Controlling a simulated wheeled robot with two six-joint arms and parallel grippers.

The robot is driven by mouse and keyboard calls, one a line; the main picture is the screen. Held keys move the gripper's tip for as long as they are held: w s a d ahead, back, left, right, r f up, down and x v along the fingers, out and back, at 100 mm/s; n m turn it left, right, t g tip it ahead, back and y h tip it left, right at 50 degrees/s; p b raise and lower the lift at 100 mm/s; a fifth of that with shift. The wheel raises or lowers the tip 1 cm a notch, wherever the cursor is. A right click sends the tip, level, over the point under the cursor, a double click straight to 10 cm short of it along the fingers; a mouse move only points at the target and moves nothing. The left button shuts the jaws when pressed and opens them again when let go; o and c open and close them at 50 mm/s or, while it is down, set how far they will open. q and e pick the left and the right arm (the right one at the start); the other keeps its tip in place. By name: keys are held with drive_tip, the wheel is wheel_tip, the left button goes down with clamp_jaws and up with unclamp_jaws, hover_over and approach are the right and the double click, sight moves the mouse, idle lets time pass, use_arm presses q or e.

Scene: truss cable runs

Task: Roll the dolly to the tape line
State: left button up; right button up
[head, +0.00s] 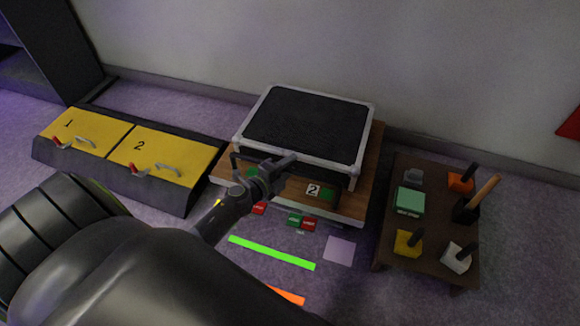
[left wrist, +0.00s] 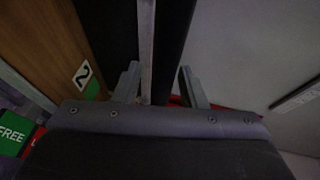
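The dolly is a low wooden platform (head: 372,165) against the wall, carrying a black-topped case (head: 308,122) with a grey edge frame. A "2" label and green and red tags show along its front. My left gripper (head: 281,163) is at the case's front edge. In the left wrist view its two fingers (left wrist: 159,82) stand apart, with a grey bar (left wrist: 146,45) between them, nearer the left finger; gaps show, so it looks open. A green tape strip (head: 272,253) and an orange strip (head: 288,295) lie on the floor in front. My right gripper is not in view.
A dark box with two yellow lids (head: 170,150), numbered 1 and 2, stands at the left. A low brown table (head: 431,250) with several coloured blocks and handled tools stands at the right. A pale square (head: 340,250) lies on the carpet between.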

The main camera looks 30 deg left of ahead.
use_arm(q)
drive_tip(key=shift+w+d, duration=0.1)
drive_tip(key=shift+w, duration=0.25)
drive_tip(key=shift+c, duration=0.5)
clamp_jaws()
drive_tip(key=s+d+p, duration=0.1)
drive_tip(key=s+d, duration=0.1)
drive_tip(key=s, duration=0.9)
drive_tip(key=shift+s+d, duration=0.4)
